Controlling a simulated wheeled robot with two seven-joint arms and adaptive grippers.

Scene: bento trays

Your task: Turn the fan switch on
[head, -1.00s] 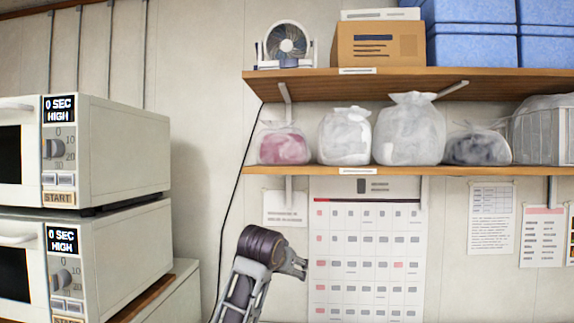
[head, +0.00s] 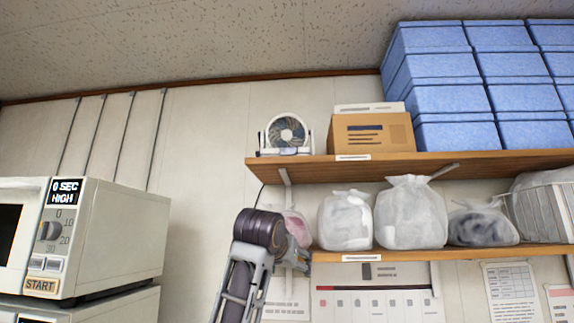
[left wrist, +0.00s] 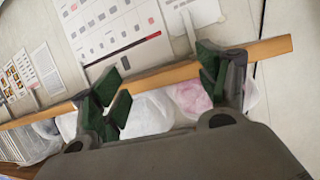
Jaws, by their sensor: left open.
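A small white fan (head: 286,132) with a dark round grille stands at the left end of the upper shelf in the head view. Its switch is too small to make out. My left arm rises from below, and its gripper (head: 298,256) is near the left end of the lower shelf, below the fan and in front of the pink bag. In the left wrist view the left gripper (left wrist: 160,82) is open, with green finger pads apart and nothing between them. The fan is not in the left wrist view. My right gripper is not in view.
The upper shelf (head: 480,163) also holds a cardboard box (head: 371,134) and blue bins (head: 450,98). Several bags, one pink (head: 296,228), sit on the lower shelf (head: 450,254). Stacked microwaves (head: 110,240) stand at left. The wall between them and the shelves is clear.

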